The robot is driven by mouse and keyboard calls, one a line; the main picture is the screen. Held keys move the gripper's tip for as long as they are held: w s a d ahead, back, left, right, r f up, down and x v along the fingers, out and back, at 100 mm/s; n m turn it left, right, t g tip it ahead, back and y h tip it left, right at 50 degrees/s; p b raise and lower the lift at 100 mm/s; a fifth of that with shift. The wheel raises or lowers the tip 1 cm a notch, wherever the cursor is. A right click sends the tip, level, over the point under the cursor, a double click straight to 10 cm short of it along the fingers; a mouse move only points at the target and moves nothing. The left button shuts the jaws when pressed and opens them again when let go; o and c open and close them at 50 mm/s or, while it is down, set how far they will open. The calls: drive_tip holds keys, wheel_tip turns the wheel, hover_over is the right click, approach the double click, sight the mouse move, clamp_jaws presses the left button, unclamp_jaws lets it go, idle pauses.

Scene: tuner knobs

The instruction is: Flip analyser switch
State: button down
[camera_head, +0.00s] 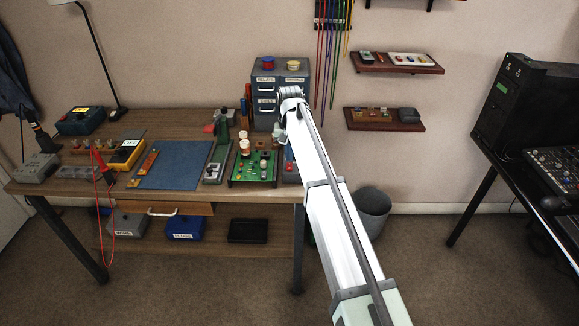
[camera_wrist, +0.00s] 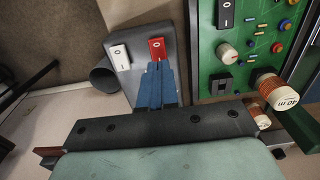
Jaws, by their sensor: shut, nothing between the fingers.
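In the wrist view, a grey switch box (camera_wrist: 143,38) carries a white rocker switch (camera_wrist: 119,57) and a red rocker switch (camera_wrist: 157,48). My gripper (camera_wrist: 159,66) is shut and empty, its blue fingers pointing at the red switch. The fingertips are just below the red switch in the picture; I cannot tell whether they touch it. Beside the box, a green circuit board (camera_wrist: 246,30) carries a black rocker switch (camera_wrist: 225,14). No label shows which switch is the analyser's. In the head view my arm hides the gripper and most of the grey box.
Knobs stand close by on the green board, including a cream one (camera_wrist: 228,54) and a large one with copper windings (camera_wrist: 275,89). In the head view, a grey drawer cabinet (camera_head: 265,88) stands behind the board.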

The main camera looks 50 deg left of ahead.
drive_tip(key=shift+f, duration=1)
idle(1.2)
drive_tip(key=shift+r, duration=0.15)
drive_tip(key=shift+r, duration=3.35)
